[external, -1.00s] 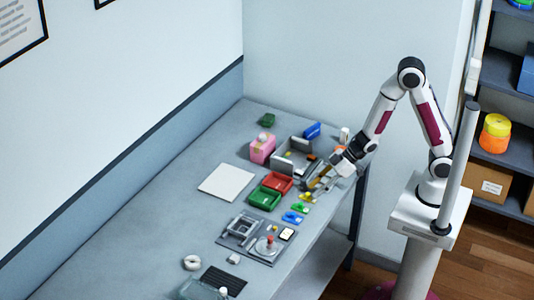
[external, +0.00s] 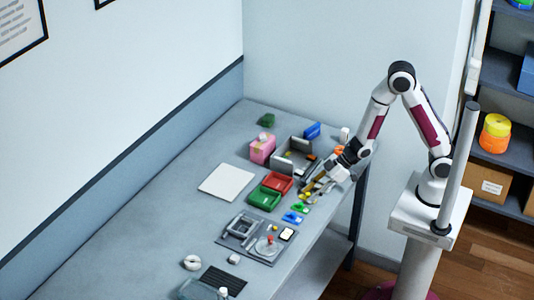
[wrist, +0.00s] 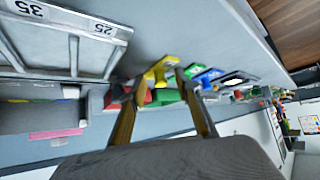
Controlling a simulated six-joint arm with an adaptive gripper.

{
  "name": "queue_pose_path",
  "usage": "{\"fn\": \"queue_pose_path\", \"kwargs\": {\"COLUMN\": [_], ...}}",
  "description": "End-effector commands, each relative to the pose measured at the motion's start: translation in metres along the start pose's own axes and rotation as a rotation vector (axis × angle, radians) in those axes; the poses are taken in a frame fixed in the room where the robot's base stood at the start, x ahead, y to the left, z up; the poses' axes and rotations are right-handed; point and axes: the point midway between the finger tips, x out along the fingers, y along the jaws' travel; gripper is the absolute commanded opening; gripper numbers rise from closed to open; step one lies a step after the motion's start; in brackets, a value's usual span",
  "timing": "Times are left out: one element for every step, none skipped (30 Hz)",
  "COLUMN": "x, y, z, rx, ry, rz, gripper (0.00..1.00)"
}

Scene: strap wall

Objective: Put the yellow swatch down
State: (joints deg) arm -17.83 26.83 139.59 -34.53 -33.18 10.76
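The yellow swatch (wrist: 160,71) shows beyond my fingertips in the wrist view. In the external view a small yellow piece (external: 306,196) lies on the bench just in front of my gripper (external: 316,187). My gripper (wrist: 156,83) has its two tan fingers spread apart, with a clear gap between them.
Green (external: 299,207) and blue (external: 292,217) pieces lie in a row beyond the yellow one. Red (external: 278,182) and green (external: 264,198) trays stand to the left. A grey divided box (external: 294,154) is behind. A white board (external: 227,182) lies farther left.

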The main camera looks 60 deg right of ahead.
Motion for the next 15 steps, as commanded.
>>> {"fn": "queue_pose_path", "kwargs": {"x": [-0.0001,-0.0001,-0.0001,-0.0001,-0.0001,-0.0001,-0.0001,-0.0001,-0.0001,-0.0001,-0.0001,-0.0001,-0.0001,-0.0001,-0.0001], "y": [0.0000,0.0000,0.0000,0.0000,0.0000,0.0000,0.0000,0.0000,0.0000,0.0000,0.0000,-0.0001,-0.0001,-0.0001,-0.0001], "z": [0.0000,0.0000,0.0000,0.0000,0.0000,0.0001,0.0001,0.0001,0.0002,0.0001,0.0001,0.0002,0.0002,0.0002,0.0003], "rx": [0.000,0.000,0.000,0.000,0.000,0.000,0.000,0.000,0.000,0.000,0.000,0.000,0.000,0.000,0.000], "ry": [0.000,0.000,0.000,0.000,0.000,0.000,0.000,0.000,0.000,0.000,0.000,0.000,0.000,-0.001,-0.001], "rz": [0.000,0.000,0.000,0.000,0.000,0.000,0.000,0.000,0.000,0.000,0.000,0.000,0.000,0.000,0.000], "gripper": [0.33,0.28,0.17,0.09,0.02,0.00,0.00,0.00,0.00,0.00,0.00,0.00,0.00,0.00,0.00]}}
